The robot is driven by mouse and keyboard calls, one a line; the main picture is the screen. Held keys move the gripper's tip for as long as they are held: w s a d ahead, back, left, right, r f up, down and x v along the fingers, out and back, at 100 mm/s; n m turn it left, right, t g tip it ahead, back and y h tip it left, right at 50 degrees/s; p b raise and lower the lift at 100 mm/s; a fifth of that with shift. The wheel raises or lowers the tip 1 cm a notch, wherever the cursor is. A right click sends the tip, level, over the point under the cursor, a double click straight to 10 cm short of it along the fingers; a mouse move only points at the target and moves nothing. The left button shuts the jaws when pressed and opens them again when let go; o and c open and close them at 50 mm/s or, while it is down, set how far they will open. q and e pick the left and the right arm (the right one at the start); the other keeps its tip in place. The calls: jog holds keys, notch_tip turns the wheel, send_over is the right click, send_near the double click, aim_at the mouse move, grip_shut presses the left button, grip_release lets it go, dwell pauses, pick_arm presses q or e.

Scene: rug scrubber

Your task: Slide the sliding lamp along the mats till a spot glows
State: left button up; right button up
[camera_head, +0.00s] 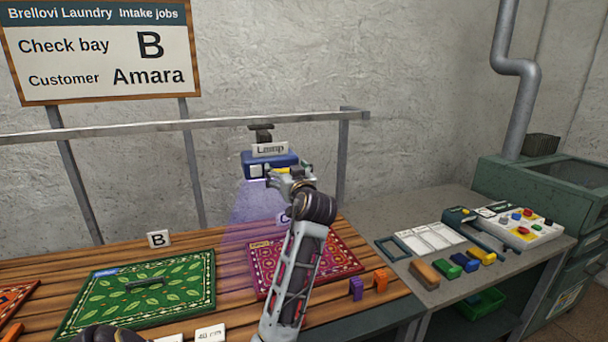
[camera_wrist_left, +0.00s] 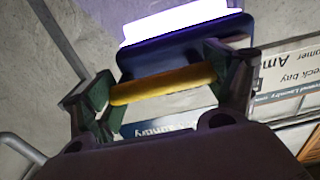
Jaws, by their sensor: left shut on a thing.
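The sliding lamp (camera_head: 268,162) is a blue box labelled "Lamp" hanging from a metal rail. My left gripper (camera_head: 290,172) is at its front. In the left wrist view my left gripper (camera_wrist_left: 160,88) is shut on the lamp's yellow handle (camera_wrist_left: 165,83), below the blue housing (camera_wrist_left: 185,50) and its bright white tube (camera_wrist_left: 180,20). The purple beam falls over the boards between the mats and the left part of the red mat (camera_head: 262,280). The green leaf mat (camera_head: 190,284) lies left, by card B (camera_head: 158,239). No glowing spot shows. My right gripper is not in view.
The rail (camera_head: 200,124) runs along the wall above the wooden table. A sign (camera_head: 100,50) reads "Check bay B, Customer Amara". An orange mat (camera_head: 12,296) shows at the left edge. Brushes and a control box (camera_head: 520,226) sit on the right bench. My forearm covers part of the red mat.

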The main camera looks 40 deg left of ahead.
pick_arm(q)
jog(key=shift+s+a+f, duration=0.1)
jog(key=shift+s+a, duration=0.2)
jog(key=shift+s, duration=0.2)
jog(key=shift+s+a+f, duration=0.1)
jog(key=shift+s+a, duration=0.2)
jog(key=shift+s, duration=0.2)
jog(key=o, duration=1.2)
jog(key=shift+o, duration=0.2)
jog(key=shift+d+f, duration=0.15)
